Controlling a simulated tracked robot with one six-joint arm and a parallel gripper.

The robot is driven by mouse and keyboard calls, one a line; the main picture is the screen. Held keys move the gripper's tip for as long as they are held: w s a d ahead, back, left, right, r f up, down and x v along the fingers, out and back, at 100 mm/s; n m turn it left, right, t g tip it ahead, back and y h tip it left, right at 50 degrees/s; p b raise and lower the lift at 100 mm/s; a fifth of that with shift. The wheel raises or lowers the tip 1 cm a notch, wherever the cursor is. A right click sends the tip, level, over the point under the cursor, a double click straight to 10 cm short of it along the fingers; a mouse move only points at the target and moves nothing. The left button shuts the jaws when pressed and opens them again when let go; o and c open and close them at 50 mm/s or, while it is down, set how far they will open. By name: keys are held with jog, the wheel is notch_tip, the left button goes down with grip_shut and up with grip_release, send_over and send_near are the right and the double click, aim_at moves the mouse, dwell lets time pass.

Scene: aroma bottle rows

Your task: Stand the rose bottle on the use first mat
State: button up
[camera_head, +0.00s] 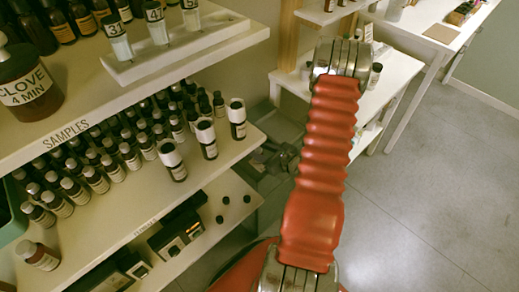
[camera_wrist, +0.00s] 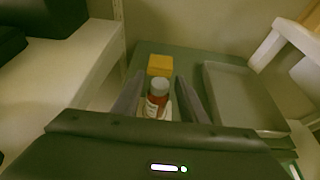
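In the wrist view a small reddish-brown bottle (camera_wrist: 153,101) with a grey cap and white label stands between the fingers of my gripper (camera_wrist: 159,84). Gaps show between the bottle and both fingers, so the gripper looks open around it. The label is too small to read, so I cannot tell if this is the rose bottle. No mat marked use first can be made out. In the head view my gripper is mostly hidden behind my red arm, near the shelf edge.
A yellow block or patch (camera_wrist: 160,64) lies behind the bottle on a grey-green surface, with a shallow grey tray (camera_wrist: 243,95) to the right. In the head view, shelves with crowded sample bottles (camera_head: 125,150) fill the left. A white table (camera_head: 420,40) stands at upper right; the floor (camera_head: 430,210) is clear.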

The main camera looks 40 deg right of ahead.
jog(key=v, duration=1.1)
jog(key=shift+s, duration=0.1)
dwell(0.6)
